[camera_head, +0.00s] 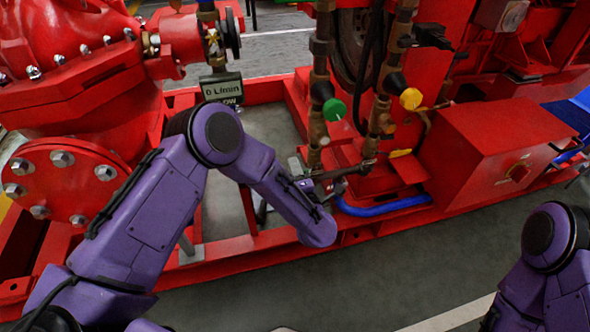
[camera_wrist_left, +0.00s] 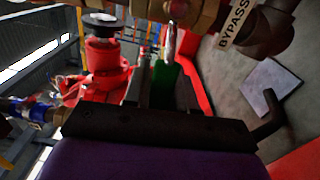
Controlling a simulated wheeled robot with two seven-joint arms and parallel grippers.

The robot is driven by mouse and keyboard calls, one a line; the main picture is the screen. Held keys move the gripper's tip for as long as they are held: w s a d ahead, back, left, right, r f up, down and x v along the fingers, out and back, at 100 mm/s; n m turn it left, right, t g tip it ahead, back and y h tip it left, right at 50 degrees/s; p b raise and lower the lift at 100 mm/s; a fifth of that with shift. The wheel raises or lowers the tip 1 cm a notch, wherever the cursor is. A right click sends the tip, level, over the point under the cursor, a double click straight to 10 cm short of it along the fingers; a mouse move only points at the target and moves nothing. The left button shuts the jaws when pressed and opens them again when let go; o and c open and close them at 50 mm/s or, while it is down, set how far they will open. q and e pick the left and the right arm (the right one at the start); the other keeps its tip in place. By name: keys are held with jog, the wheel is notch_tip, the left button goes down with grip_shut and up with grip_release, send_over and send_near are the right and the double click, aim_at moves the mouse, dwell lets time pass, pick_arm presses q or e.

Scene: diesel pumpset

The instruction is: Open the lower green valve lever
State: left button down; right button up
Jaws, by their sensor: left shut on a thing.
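The lower green valve lever (camera_wrist_left: 164,84) shows in the left wrist view as a green handle on a bright metal stem, below a brass valve body (camera_wrist_left: 195,12). My left gripper (camera_wrist_left: 162,88) is shut on it, with one dark finger on each side. In the head view my left gripper (camera_head: 308,180) is at the foot of the left vertical brass pipe (camera_head: 317,125), and the green lever cannot be made out there. A round green knob (camera_head: 334,109) sits higher on that pipe. My right gripper is out of view; only part of my right arm shows at lower right.
A second pipe with a yellow knob (camera_head: 410,98) stands to the right, with a yellow lever (camera_head: 400,153) lower down. A blue hose (camera_head: 385,208) and red control box (camera_head: 500,150) lie right of the gripper. The grey floor in front is clear.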

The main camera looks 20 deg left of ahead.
pick_arm(q)
jog(key=shift+w+d+f+n+b, duration=0.1)
jog(key=shift+d+f+n+b, duration=0.2)
jog(key=shift+f+n, duration=0.6)
jog(key=shift+w+d+f+n+b, duration=0.15)
jog(key=shift+f+n+b, duration=0.25)
jog(key=shift+n, duration=0.9)
jog(key=shift+w+d+f+n+b, duration=0.15)
jog(key=shift+f+n+b, duration=0.35)
jog(key=shift+n, duration=0.6)
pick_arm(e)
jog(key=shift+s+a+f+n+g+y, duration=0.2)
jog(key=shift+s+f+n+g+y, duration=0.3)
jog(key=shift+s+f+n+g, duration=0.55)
pick_arm(q)
jog(key=shift+f, duration=0.1)
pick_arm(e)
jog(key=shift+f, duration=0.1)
pick_arm(q)
jog(key=c, duration=1)
grip_release()
